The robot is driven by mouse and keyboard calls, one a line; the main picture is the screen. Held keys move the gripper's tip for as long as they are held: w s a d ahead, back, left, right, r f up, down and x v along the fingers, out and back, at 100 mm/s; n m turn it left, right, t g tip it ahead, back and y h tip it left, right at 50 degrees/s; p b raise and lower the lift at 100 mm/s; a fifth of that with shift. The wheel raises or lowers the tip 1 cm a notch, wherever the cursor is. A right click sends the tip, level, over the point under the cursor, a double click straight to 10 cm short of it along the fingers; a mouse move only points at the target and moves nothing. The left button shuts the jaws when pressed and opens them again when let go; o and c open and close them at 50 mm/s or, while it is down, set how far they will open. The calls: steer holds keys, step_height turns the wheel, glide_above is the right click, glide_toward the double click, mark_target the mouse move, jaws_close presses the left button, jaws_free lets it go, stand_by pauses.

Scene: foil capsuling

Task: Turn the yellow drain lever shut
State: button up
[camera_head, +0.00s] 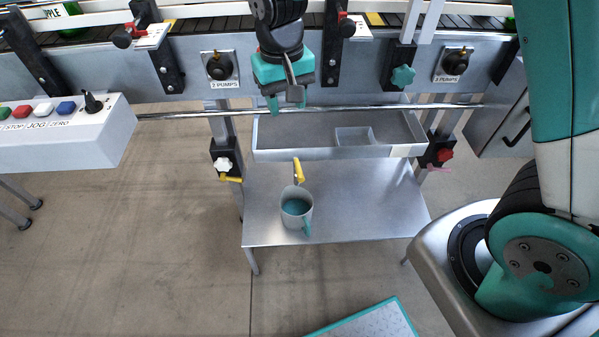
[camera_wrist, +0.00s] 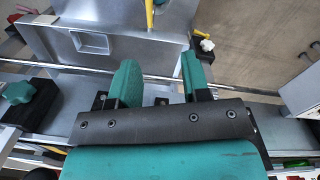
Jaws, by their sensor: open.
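The yellow drain lever (camera_head: 298,170) points down from the front of the grey metal tray (camera_head: 330,153), just above a mug. It also shows at the top edge of the wrist view (camera_wrist: 149,14), partly cut off by the frame. My gripper (camera_head: 286,101) is above the back left of the tray, behind and above the lever and apart from it. In the wrist view my gripper (camera_wrist: 160,80) has its two teal fingers spread with nothing between them.
A grey mug (camera_head: 297,221) with teal liquid stands on the metal shelf (camera_head: 365,205). A steel rail (camera_head: 180,114) runs behind the tray. A white knob (camera_head: 223,164) with a yellow handle is at left, a red knob (camera_head: 444,155) at right. The floor in front is mostly free.

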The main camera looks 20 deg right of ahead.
steer(key=m+h+b, duration=0.1)
steer(key=m+h, duration=0.1)
glide_toward(299, 170)
steer(key=x, duration=0.9)
steer(key=shift+w, duration=0.1)
jaws_close()
